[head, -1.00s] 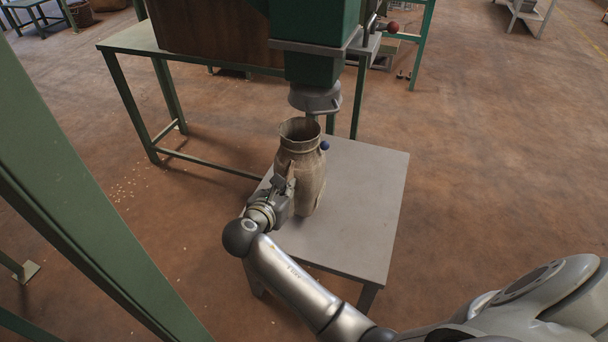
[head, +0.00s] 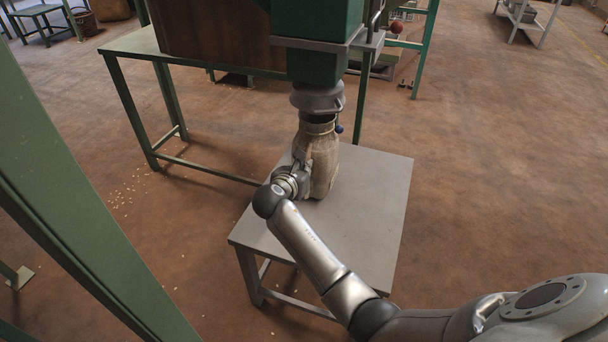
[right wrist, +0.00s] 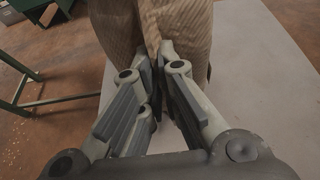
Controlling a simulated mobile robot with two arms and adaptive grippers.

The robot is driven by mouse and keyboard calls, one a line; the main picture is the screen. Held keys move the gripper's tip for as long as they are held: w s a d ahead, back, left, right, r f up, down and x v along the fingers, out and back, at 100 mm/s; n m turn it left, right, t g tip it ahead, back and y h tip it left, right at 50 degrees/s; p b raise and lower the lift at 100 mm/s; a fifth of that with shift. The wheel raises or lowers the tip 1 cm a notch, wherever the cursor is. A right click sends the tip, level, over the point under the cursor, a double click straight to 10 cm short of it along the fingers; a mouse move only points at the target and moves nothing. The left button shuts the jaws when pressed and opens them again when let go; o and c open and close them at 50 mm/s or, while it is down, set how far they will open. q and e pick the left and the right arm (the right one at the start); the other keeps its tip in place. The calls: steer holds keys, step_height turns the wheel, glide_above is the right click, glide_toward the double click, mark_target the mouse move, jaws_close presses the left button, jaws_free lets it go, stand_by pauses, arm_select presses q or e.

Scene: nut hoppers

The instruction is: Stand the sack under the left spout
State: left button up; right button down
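The brown woven sack (head: 322,165) is upright at the table's back edge, its mouth up close below the grey spout (head: 317,98) of the green hopper (head: 318,62). The mouth is partly hidden by the spout, so I cannot tell whether they touch. My right gripper (head: 304,172) is at the sack's left front side. In the right wrist view, its fingers (right wrist: 157,62) are closed on a fold of the sack cloth (right wrist: 178,22). I cannot tell whether the sack's base rests on the table. My left gripper is not in view.
The grey table (head: 375,205) is clear to the right and in front of the sack. A green frame table (head: 128,42) stands behind left, and a green post (head: 75,215) crosses the left side. Nuts lie scattered on the floor.

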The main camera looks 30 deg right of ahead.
steer(key=shift+f, duration=0.4)
steer(key=c, duration=1.6)
jaws_free()
steer(key=shift+f, duration=0.15)
steer(key=shift+c, duration=0.2)
